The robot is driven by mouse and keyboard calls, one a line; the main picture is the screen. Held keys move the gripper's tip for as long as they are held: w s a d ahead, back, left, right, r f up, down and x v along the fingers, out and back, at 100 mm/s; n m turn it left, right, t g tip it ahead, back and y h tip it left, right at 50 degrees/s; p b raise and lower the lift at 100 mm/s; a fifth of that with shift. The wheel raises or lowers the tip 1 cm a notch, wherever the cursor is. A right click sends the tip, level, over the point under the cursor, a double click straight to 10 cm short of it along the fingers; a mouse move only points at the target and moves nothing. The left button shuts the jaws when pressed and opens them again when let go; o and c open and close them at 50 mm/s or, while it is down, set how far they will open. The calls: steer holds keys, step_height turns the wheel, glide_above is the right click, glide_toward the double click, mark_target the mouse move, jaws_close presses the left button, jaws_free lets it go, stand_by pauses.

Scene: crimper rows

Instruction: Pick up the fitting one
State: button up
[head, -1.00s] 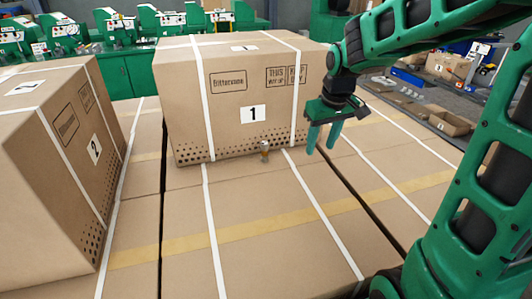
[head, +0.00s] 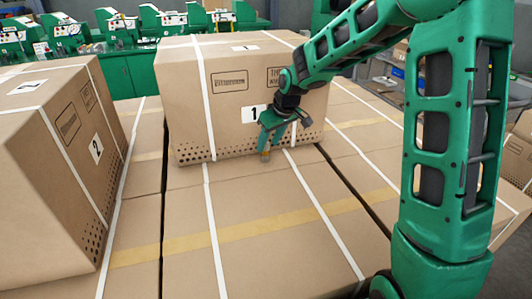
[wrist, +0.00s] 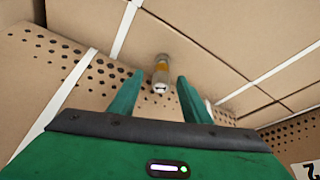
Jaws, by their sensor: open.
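The fitting (wrist: 161,75) is a small piece with a metallic end and a brass-coloured body. In the wrist view it shows just beyond and between my fingertips, on the cardboard surface near the perforated box. In the head view the fitting (head: 265,156) is small and partly hidden by my fingers. It is in front of the box marked 1 (head: 240,80). My gripper (head: 269,142) is open, its fingers pointing down around or just above the fitting. The wrist view shows the two green fingers (wrist: 157,88) apart with nothing clamped between them.
A box marked 2 (head: 60,180) stands at the left. The box tops (head: 260,260) in front form a broad, clear surface with white straps, tape and dark gaps between boxes. Green machines (head: 170,28) stand at the back.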

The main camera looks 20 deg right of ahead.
mark_target(265, 150)
steer(key=x, duration=0.5)
jaws_close()
steer(key=shift+r, duration=0.15)
step_height(265, 150, up, 9)
steer(key=shift+s+r, duration=0.1)
steer(key=shift+r, duration=0.3)
